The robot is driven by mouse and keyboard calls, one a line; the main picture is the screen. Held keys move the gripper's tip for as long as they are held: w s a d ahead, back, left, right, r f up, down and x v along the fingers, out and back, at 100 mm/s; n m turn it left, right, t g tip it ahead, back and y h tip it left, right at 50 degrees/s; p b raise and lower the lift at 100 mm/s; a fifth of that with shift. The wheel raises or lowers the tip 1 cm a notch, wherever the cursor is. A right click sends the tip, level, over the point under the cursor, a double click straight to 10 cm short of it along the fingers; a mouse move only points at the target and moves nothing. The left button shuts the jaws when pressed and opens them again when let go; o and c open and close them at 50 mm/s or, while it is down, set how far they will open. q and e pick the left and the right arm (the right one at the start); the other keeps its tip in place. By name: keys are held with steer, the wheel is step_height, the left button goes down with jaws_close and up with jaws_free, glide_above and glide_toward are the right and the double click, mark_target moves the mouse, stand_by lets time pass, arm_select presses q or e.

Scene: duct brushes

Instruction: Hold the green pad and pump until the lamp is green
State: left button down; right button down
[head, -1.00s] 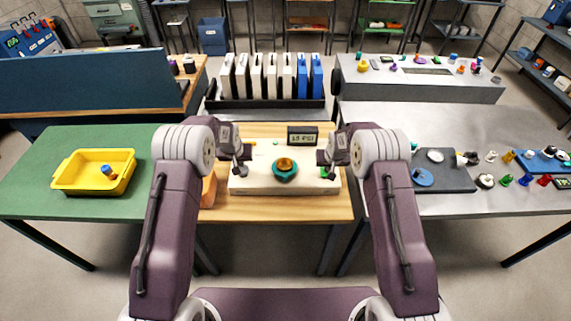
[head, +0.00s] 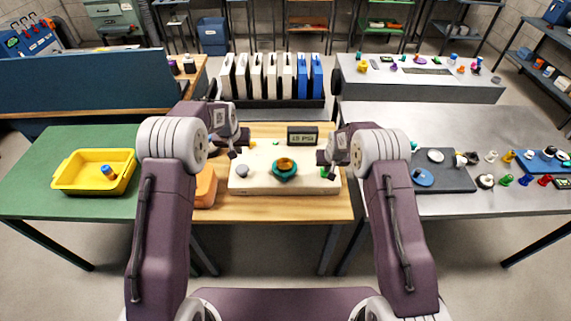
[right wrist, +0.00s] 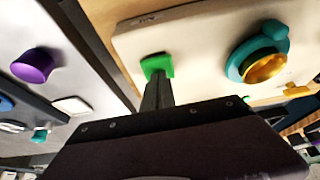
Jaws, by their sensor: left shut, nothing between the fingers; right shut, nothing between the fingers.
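A pale panel (head: 300,187) lies on the wooden bench. The green pad (right wrist: 157,63) is at its right side, partly hidden by my right gripper in the head view (head: 325,173). My right gripper (right wrist: 156,92) is shut, its tips at the pad and seemingly touching it. A grey round button (head: 242,168) is on the panel's left part. My left gripper (head: 234,154) is shut and empty, above and behind the button, apart from it. A display (head: 302,137) behind the panel shows a PSI reading, digits hard to read. I cannot tell which spot is the lamp.
A teal ring with a gold cap (head: 284,168) sits mid-panel between my grippers. An orange block (head: 206,187) is left of the panel. A rack of white and blue cases (head: 270,78) stands behind. A yellow tray (head: 93,171) is at the left.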

step_height(320, 180, up, 7)
stand_by(0.8)
